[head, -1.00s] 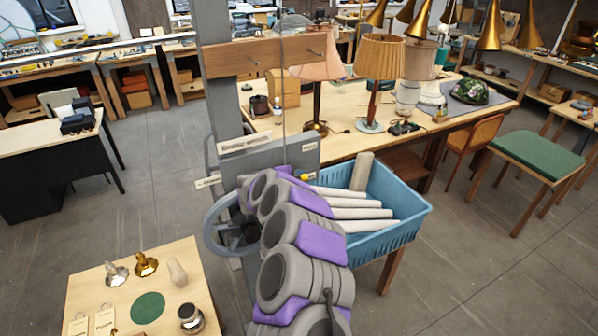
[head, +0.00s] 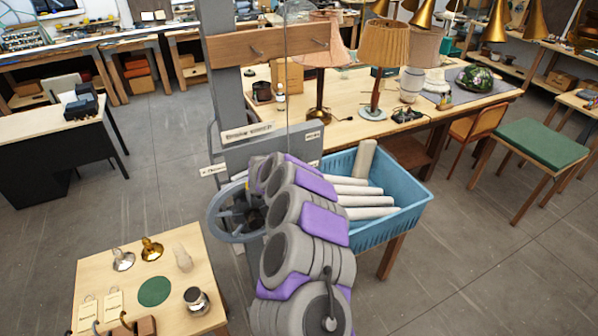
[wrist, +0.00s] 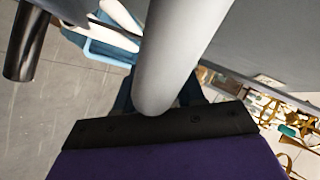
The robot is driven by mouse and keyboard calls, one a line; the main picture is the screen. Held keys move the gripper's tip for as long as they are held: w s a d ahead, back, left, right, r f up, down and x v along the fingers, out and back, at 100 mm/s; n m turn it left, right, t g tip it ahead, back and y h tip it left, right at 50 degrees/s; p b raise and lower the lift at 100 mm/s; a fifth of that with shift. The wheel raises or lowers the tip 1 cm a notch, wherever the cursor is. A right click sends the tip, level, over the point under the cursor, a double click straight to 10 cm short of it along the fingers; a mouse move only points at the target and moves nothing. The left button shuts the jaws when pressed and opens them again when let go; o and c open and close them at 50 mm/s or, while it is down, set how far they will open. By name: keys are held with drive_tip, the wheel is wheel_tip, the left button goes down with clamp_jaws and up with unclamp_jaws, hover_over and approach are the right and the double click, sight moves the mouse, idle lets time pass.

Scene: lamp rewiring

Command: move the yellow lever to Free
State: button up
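The grey upright machine (head: 270,150) has a handwheel (head: 232,212) on its left side. It carries one small label (head: 213,170) at the left and another (head: 312,136) at the upper right; their words are too small to read surely. A small patch of the yellow lever (head: 239,176) shows just left of my arm's far end; the rest is hidden. My gripper is hidden behind my purple and grey arm in the head view. In the wrist view a thick grey cylinder fills the middle, and I cannot tell whether my fingers touch the lever.
A blue crate (head: 408,205) with white rolls (head: 365,200) stands right of my arm. A small wooden table (head: 205,270) with lamp parts is at the lower left. A lamp bench (head: 345,128) stands behind.

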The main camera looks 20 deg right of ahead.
drive_tip(key=shift+o, duration=1)
drive_tip(key=shift+d+r, duration=0.1)
drive_tip(key=shift+s+a+r, duration=0.15)
drive_tip(key=shift+a+r, duration=0.1)
drive_tip(key=shift+a, duration=0.25)
drive_tip(key=b+v, duration=0.2)
drive_tip(key=v, duration=1.4)
drive_tip(key=shift+b, duration=0.4)
drive_tip(key=shift+r, duration=0.1)
